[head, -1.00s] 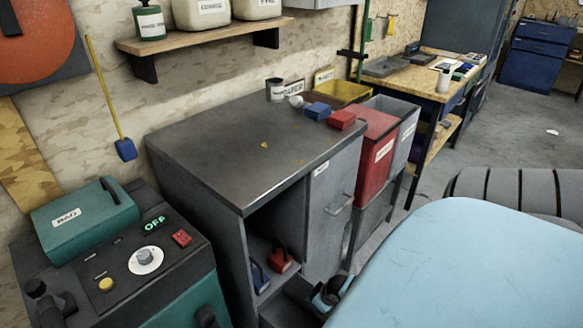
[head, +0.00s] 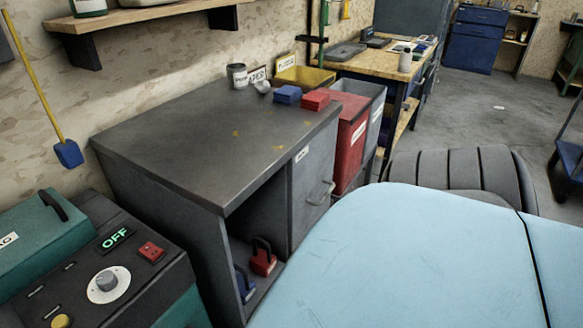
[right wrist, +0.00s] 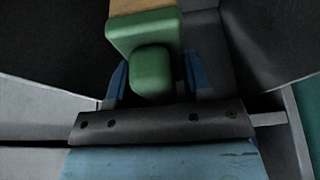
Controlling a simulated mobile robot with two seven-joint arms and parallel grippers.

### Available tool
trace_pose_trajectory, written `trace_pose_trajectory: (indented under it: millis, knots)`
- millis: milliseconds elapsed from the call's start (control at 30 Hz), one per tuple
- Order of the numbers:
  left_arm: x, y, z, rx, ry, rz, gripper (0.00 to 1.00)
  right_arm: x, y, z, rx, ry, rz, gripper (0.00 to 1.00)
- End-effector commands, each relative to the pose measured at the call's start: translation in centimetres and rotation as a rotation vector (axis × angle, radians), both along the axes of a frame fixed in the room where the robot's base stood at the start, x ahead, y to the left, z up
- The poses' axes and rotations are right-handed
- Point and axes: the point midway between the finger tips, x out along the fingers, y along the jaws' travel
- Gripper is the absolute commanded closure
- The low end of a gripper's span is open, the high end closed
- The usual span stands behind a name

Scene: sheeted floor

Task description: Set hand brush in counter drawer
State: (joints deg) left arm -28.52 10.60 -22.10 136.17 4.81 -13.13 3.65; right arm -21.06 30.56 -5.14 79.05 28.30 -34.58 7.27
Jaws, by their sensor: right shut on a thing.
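The hand brush (right wrist: 152,72) has a green body and a tan part at the top of the right wrist view. My right gripper (right wrist: 153,85) is shut on it, with a blue finger on each side of the green handle. The dark grey counter (head: 225,145) stands left of centre in the head view. It has a handled front at right and an open bay below. The low drawer cannot be seen in the head view now. Grey panels and dark gaps surround the brush in the wrist view; I cannot tell which are the drawer. My left gripper is not in view.
A red padlock-like item (head: 263,257) and a blue one (head: 244,284) are in the counter's bay. Blue (head: 287,95) and red (head: 315,99) blocks and a can (head: 237,76) stand on its top. A machine (head: 110,265) stands at lower left.

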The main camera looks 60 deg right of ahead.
Motion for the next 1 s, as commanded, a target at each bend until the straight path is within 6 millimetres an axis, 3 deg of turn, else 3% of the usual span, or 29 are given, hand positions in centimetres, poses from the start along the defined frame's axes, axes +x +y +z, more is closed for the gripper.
trace_pose_trajectory:
  millis: [33, 167, 267, 700, 833, 1000]
  knots:
    - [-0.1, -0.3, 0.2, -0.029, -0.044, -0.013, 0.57, 0.0, 0.0, -1.5, 0.000, -0.001, 0.000, 0.80]
    - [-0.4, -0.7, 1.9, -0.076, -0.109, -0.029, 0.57, 0.0, 0.0, -2.3, 0.000, -0.001, 0.000, 0.80]
    - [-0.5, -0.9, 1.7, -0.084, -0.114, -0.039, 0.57, 0.0, 0.0, -3.5, 0.000, 0.000, 0.000, 0.80]
    - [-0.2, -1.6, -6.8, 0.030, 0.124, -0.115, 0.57, 0.1, 0.0, -14.4, 0.000, -0.001, -0.001, 0.80]
    - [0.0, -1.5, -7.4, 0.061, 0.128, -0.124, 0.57, 0.0, 0.0, -15.8, 0.000, 0.000, 0.000, 0.80]
    - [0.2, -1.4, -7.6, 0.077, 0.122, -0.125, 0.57, 0.5, -0.1, -16.2, 0.000, -0.002, 0.000, 0.80]
